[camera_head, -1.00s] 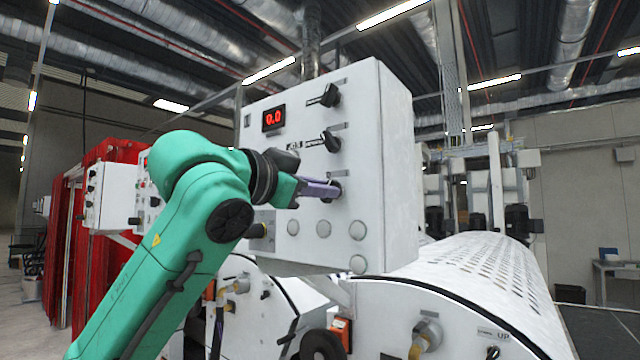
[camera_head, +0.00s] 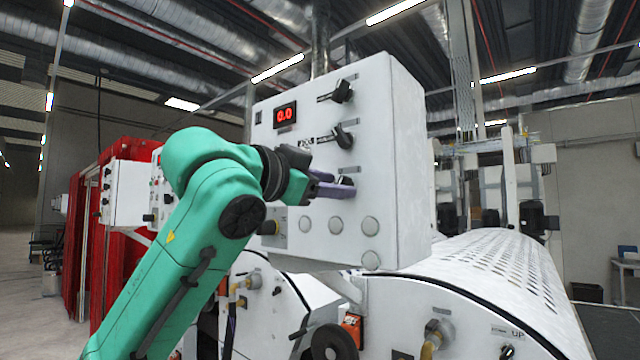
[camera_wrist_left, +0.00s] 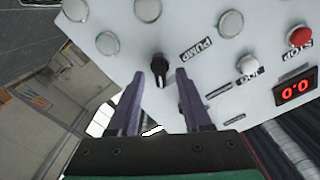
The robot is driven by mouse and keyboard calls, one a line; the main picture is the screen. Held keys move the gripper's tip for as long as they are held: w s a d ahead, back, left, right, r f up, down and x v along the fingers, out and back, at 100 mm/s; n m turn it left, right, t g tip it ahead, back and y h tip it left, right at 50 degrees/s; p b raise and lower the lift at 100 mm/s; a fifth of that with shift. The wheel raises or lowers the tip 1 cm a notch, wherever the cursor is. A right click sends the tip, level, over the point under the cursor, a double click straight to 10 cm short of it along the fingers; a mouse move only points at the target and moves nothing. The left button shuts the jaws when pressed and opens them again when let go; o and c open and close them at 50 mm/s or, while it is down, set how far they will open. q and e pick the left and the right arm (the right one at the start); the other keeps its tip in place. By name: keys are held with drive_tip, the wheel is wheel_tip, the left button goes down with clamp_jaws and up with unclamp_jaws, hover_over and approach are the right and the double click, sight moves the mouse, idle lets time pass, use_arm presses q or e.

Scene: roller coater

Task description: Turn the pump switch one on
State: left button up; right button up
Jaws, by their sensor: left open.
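The pump switch is a black rotary knob (camera_wrist_left: 158,68) beside the "PUMP" label (camera_wrist_left: 195,50) on the white control panel (camera_head: 395,225). In the head view it is the lowest of the panel's black knobs (camera_head: 347,180), mostly hidden by my fingers. Its white mark points roughly along the fingers in the wrist view. My left gripper (camera_head: 348,187) is open at the panel face, its purple fingers on either side of the knob. Contact with the knob cannot be told. My right gripper is not in view.
Two other black knobs, upper (camera_head: 342,91) and middle (camera_head: 343,137), sit above on the panel. A red display (camera_head: 285,115) reads 0.0. Round buttons (camera_head: 335,225) line the panel below the fingers.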

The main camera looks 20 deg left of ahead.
use_arm(q)
drive_tip(key=b+v, duration=0.5)
drive_tip(key=v, duration=0.9)
drive_tip(key=shift+s+b, duration=0.2)
drive_tip(key=shift+b, duration=0.15)
drive_tip(key=shift+f, duration=0.1)
